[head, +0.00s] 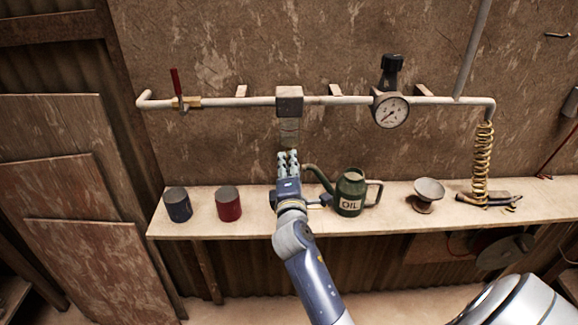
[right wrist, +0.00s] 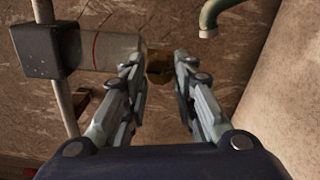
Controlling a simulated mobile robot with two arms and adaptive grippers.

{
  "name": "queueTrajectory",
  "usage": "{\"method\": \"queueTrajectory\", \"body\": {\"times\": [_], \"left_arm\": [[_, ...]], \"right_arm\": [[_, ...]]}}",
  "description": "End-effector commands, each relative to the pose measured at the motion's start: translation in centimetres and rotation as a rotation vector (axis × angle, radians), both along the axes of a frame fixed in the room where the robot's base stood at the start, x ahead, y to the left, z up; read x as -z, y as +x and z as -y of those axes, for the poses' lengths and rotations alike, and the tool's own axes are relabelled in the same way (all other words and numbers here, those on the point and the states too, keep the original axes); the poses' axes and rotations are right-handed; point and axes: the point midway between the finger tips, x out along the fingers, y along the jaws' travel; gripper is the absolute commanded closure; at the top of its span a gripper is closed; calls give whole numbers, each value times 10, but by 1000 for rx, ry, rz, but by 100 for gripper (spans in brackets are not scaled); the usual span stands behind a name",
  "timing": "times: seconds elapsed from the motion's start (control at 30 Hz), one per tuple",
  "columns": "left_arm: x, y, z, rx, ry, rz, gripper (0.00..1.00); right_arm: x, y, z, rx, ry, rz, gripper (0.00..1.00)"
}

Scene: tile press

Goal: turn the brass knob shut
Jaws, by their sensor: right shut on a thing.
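The brass knob (right wrist: 158,64) sits at the end of a clear bowl (right wrist: 108,50) that hangs from a grey block (right wrist: 45,50) in the right wrist view. In the head view the block (head: 289,101) is on the pipe, with the bowl (head: 289,132) below it; the knob is hidden there by my fingers. My right gripper (head: 288,158) reaches up from below, under the bowl. In the right wrist view its fingers (right wrist: 160,72) stand either side of the knob, shut on it. My left gripper is not in view.
A wooden shelf (head: 255,229) runs below. A blue can (head: 178,206) and red can (head: 228,205) stand left of my arm; a green oil can (head: 350,192) stands close on its right. A gauge (head: 391,111) and red-handled valve (head: 177,84) are on the pipe (head: 340,101).

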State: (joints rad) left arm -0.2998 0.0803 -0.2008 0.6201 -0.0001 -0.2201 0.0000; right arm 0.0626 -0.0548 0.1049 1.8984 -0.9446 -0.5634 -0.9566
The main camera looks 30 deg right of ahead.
Motion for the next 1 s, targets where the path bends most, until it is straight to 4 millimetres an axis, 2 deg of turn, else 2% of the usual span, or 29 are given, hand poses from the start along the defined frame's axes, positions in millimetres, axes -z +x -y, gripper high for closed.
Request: {"method": "queueTrajectory", "body": {"times": [0.07,0.1,0.17,0.57,1.0], "left_arm": [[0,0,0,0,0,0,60],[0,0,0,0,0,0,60],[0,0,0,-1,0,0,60],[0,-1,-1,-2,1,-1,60],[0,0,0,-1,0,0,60]], "right_arm": [[0,0,0,0,2,0,98],[0,0,0,0,1,0,65],[0,0,0,0,1,0,54],[1,-5,-3,-1,1,-2,54],[1,-59,-36,0,3,-2,54]]}}
